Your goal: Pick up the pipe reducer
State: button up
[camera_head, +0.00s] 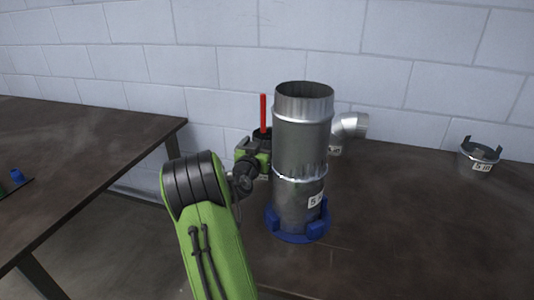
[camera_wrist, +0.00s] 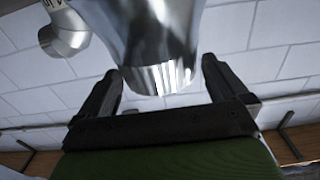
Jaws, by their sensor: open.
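In the wrist view, a shiny metal piece (camera_wrist: 150,40) that narrows to a ribbed end looks like the pipe reducer. That end shows between the two black fingers of my gripper (camera_wrist: 160,70), which are spread apart. Gaps show on both sides; I cannot tell how deep the piece sits between them. In the head view, my gripper (camera_head: 252,160) is beside and partly behind a tall upright metal pipe stack (camera_head: 301,140), which hides the fingertips. I cannot make out the reducer separately there.
The stack stands in a blue round base (camera_head: 298,234) on the dark table (camera_head: 410,230). A metal elbow (camera_head: 353,125) stands behind it. An empty labelled holder (camera_head: 480,158) is at the right. A thin red upright bar (camera_head: 263,113) shows by my gripper. The table's front right is clear.

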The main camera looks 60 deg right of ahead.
aim_at(270, 133)
jog(key=d, duration=0.4)
jog(key=shift+w+d, duration=0.25)
jog(key=shift+d, duration=0.15)
jog(key=c, duration=1.3)
